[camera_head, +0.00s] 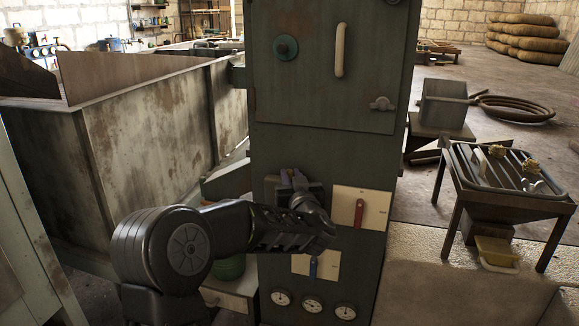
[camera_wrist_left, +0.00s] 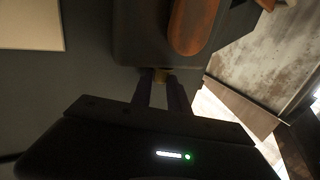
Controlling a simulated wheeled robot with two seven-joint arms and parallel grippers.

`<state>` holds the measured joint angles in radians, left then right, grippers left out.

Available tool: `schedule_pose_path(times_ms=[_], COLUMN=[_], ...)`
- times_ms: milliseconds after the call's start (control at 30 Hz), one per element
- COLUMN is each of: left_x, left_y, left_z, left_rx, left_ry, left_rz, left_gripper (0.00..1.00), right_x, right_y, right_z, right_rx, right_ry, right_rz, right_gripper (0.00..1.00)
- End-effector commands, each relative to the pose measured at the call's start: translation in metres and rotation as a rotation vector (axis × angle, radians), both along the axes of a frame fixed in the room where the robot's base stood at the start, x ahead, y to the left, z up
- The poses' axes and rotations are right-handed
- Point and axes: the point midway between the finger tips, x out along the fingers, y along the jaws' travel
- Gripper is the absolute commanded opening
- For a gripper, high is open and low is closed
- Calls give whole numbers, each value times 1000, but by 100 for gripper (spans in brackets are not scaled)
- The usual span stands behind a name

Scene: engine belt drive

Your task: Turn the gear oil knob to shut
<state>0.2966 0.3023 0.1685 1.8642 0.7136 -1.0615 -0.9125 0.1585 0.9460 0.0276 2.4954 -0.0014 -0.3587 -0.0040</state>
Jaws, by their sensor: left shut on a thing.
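A small brass-coloured knob (camera_wrist_left: 162,74) shows at the lower edge of a dark box in the left wrist view. My left gripper (camera_wrist_left: 163,84) is shut on it, and its fingers hide most of it. No label on it is readable. The dark box (camera_wrist_left: 145,40) bears a worn orange-brown handle (camera_wrist_left: 192,25). In the head view my left arm reaches to the front of the green cabinet (camera_head: 325,155), and my wrist covers much of the box there. My right gripper is in neither view.
A red lever (camera_head: 359,212) on a cream plate is right of my wrist. A large metal bin (camera_head: 160,130) stands left, a low metal stand (camera_head: 510,205) right.

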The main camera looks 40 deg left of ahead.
Motion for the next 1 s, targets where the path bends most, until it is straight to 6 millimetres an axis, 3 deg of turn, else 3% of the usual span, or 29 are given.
schedule_pose_path(times_ms=[567,600,833,1000], left_x=[1,1,1,2], left_y=[0,0,0,-1], left_z=[1,1,1,1], left_rx=[3,3,2,2], left_ry=[-3,-4,-3,-3], left_rz=[60,60,59,57], left_gripper=[0,22,41,42], right_x=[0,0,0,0], right_y=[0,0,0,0], right_z=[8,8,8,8], right_rx=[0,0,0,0], right_ry=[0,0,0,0], right_rz=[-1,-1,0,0], right_gripper=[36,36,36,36])
